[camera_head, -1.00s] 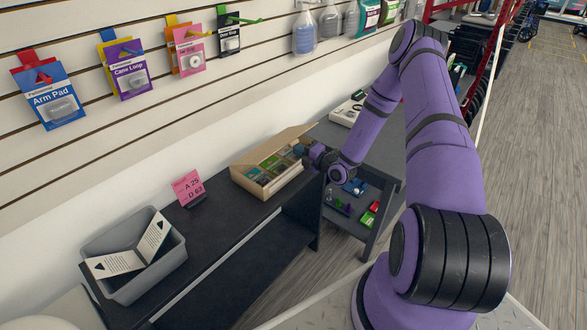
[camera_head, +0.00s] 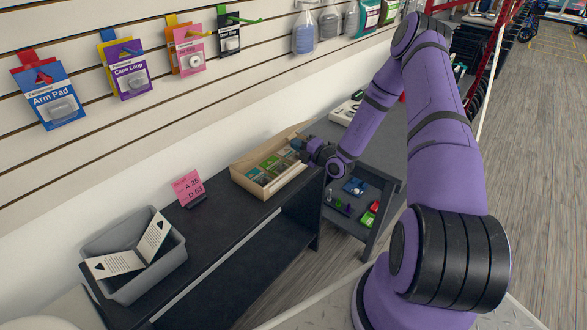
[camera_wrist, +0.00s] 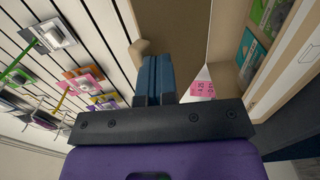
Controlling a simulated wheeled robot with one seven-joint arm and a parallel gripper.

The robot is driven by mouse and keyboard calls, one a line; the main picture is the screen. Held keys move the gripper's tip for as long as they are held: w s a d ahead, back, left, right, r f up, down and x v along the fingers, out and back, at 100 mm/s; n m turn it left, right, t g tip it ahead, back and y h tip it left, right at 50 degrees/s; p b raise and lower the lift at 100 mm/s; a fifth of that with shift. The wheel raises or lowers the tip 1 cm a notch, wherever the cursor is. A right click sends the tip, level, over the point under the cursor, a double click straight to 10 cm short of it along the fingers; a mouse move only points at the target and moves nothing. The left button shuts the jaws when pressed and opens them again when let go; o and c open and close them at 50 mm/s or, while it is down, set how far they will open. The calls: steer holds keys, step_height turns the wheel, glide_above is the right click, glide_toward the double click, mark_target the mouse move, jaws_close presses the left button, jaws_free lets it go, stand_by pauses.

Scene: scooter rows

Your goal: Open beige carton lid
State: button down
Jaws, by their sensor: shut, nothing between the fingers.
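The beige carton (camera_head: 288,183) sits on the dark shelf top by the wall, holding several small packets in compartments. Its lid (camera_head: 262,146) stands raised along the back edge, seen nearly edge-on. My gripper (camera_head: 300,147) is at the carton's right end, close to the lid; its tips are small here. In the wrist view my gripper's fingers (camera_wrist: 157,62) are together and empty. The tan lid panel (camera_wrist: 178,25) is beyond them, and the carton's inside with green packets shows at the right. I cannot tell whether the fingertips touch the lid.
A pink price sign (camera_head: 188,188) stands left of the carton. A grey bin (camera_head: 150,280) with an open white leaflet is further left. Slatwall hooks with packets, such as Arm Pad (camera_head: 53,97), hang above. A lower grey cart (camera_head: 350,225) with small parts stands right.

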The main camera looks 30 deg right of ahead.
mark_target(292, 135)
steer(key=shift+w+a+r, duration=0.25)
steer(key=shift+w+r, duration=0.4)
steer(key=shift+r, duration=0.05)
steer(key=shift+w+a+r, duration=0.2)
steer(key=shift+w+r, duration=0.4)
steer(key=shift+r, duration=0.1)
steer(key=shift+w, duration=0.1)
steer(key=shift+r+x, duration=0.2)
steer(key=shift+x, duration=0.6)
steer(key=shift+r+x, duration=0.15)
steer(key=shift+x, duration=0.65)
steer(key=shift+r+x, duration=0.2)
steer(key=shift+x, duration=0.6)
steer(key=shift+w+a, duration=0.1)
steer(key=shift+x, duration=2.4)
steer(key=shift+r, duration=0.15)
steer(key=shift+x, duration=1.95)
